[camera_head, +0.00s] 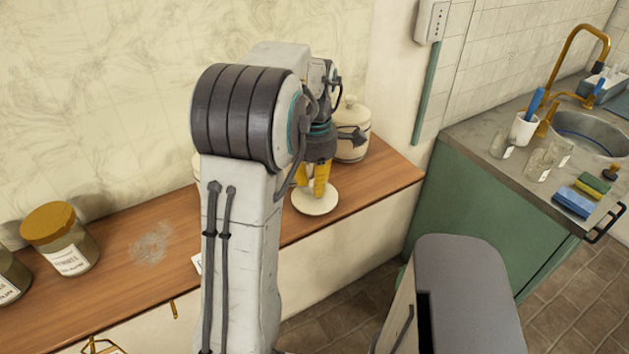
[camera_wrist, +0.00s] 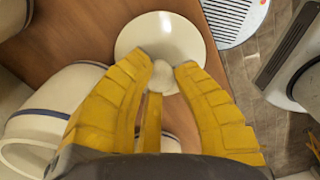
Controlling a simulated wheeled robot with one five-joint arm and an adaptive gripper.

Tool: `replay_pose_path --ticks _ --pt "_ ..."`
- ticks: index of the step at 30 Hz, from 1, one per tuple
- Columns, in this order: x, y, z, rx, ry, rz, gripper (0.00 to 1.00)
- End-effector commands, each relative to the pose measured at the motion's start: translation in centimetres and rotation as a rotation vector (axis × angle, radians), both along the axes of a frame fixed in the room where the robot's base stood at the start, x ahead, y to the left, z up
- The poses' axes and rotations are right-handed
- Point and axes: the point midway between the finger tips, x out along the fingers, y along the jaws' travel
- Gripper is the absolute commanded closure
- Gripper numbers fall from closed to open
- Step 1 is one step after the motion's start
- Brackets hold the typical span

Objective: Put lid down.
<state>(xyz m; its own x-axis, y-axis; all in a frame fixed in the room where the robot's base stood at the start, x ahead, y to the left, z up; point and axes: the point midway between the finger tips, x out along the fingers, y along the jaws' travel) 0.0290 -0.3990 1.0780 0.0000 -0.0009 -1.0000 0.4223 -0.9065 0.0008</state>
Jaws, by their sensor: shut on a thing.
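The lid (camera_head: 316,201) is a round white disc with a small knob. It is over the front part of the wooden shelf (camera_head: 390,180); I cannot tell whether it touches the wood. My gripper (camera_head: 318,190) has yellow fingers and points down at the lid. In the wrist view, the fingertips of my gripper (camera_wrist: 162,72) are closed around the lid's knob, and the white lid (camera_wrist: 150,35) spreads out beyond them. A white jar with a dark blue band (camera_wrist: 45,120) is at the left in the wrist view, partly cut off and behind the fingers.
A pale lidded jar (camera_head: 352,135) stands on the shelf behind my gripper. A glass jar with a yellow-brown lid (camera_head: 62,240) stands at the left. The shelf between is mostly clear. A green cabinet with a sink (camera_head: 585,130) is at the right.

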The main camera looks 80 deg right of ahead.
Motion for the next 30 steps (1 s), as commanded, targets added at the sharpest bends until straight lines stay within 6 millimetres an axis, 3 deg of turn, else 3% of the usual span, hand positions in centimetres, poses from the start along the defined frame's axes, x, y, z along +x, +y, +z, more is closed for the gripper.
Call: replay_pose_path --ticks 3,4,10,22,30 --pt "0.0 0.0 -0.3 -0.001 0.000 0.000 1.00" --pt "0.0 0.0 -0.3 -0.001 0.000 0.000 0.73" --pt "0.0 0.0 -0.2 0.000 0.000 0.000 0.55" --pt "0.0 -0.1 0.6 -0.003 0.000 0.000 0.55" --pt "0.0 -0.1 4.8 -0.006 0.001 0.000 0.55"
